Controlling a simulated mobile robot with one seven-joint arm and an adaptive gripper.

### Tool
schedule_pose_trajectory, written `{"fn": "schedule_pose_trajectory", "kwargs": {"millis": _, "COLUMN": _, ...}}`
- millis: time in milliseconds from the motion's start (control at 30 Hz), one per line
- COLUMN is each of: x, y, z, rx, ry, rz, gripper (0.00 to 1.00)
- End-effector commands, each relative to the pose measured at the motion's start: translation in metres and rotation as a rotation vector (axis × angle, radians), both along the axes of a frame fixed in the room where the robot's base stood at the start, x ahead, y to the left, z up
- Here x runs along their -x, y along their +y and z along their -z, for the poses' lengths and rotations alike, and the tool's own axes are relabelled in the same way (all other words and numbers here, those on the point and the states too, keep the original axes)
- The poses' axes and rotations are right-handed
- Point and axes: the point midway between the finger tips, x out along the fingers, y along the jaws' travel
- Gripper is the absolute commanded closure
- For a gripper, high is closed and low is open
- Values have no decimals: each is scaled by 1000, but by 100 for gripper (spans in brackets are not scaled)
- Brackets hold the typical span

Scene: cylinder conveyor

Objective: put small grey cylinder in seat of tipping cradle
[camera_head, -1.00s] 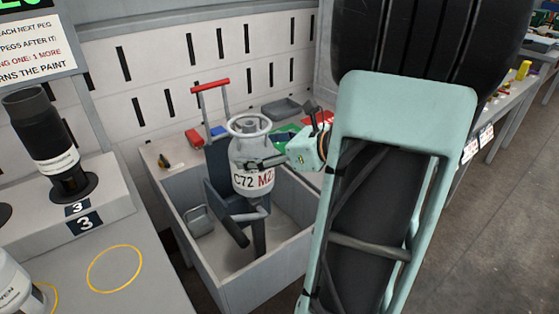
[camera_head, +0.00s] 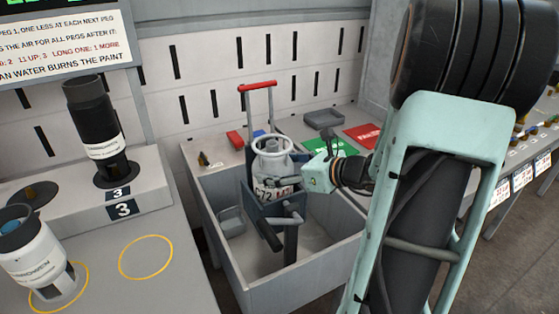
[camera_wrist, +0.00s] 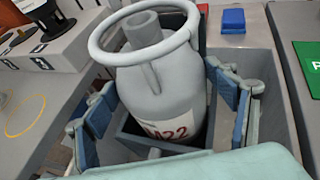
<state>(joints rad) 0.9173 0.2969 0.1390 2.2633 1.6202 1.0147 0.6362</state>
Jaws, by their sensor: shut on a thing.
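The small grey cylinder (camera_head: 270,165) has a ring collar on top and a label reading C72 with red letters beside it. It stands about upright in the dark blue seat of the tipping cradle (camera_head: 279,211), which hides its lower part. The cylinder (camera_wrist: 160,88) fills the middle of the wrist view, with the dark cradle walls (camera_wrist: 128,138) around its lower part. My gripper (camera_wrist: 168,108) is shut on the cylinder, with blue pads at both sides. Whether its base rests on the seat floor is hidden.
A grey open bin (camera_head: 318,258) surrounds the cradle. A red-handled lever (camera_head: 257,86) rises behind it. Green (camera_head: 306,148) and red (camera_head: 364,134) plates and a grey tray (camera_head: 324,118) lie behind. Black (camera_head: 102,140) and white (camera_head: 35,250) cylinders stand at left.

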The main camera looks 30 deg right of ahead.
Motion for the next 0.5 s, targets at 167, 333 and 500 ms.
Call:
{"fn": "schedule_pose_trajectory", "kwargs": {"millis": 167, "x": -1, "y": 0, "z": 7, "rx": -1, "ry": -7, "rz": -2, "gripper": 80}}
{"fn": "schedule_pose_trajectory", "kwargs": {"millis": 333, "x": -1, "y": 1, "z": 32, "rx": -4, "ry": -5, "rz": -1, "gripper": 80}}
{"fn": "schedule_pose_trajectory", "kwargs": {"millis": 500, "x": -1, "y": 1, "z": 46, "rx": -1, "ry": -7, "rz": -2, "gripper": 80}}
